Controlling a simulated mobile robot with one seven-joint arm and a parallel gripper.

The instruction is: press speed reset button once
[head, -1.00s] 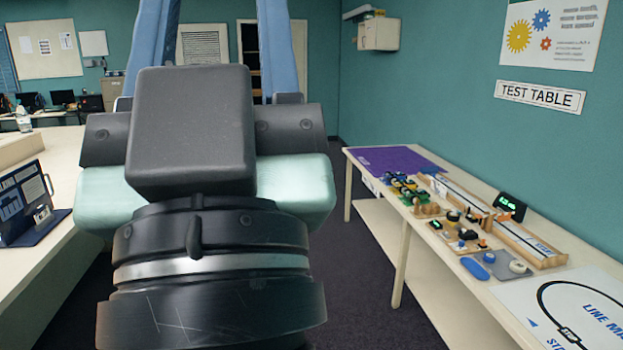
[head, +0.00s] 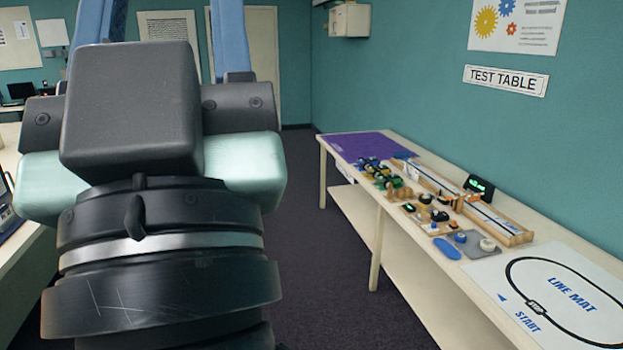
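On the test table to the right, a grey plate (head: 473,250) carries a blue round piece (head: 460,238) and a pale round piece (head: 487,245). They are small, and I cannot tell which, if either, is the speed reset button. A dark display (head: 479,186) with green digits stands behind them, by a long wooden track (head: 495,223). My arm fills the left of the view, well apart from the table. My gripper's fingers are not visible.
The test table (head: 333,160) runs along the right wall. It holds a purple mat (head: 365,145), small wheeled cars (head: 378,170), a blue oval piece (head: 447,249) and a white line mat (head: 560,290). Dark carpet (head: 330,290) is clear before it. A pale counter (head: 30,237) stands left.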

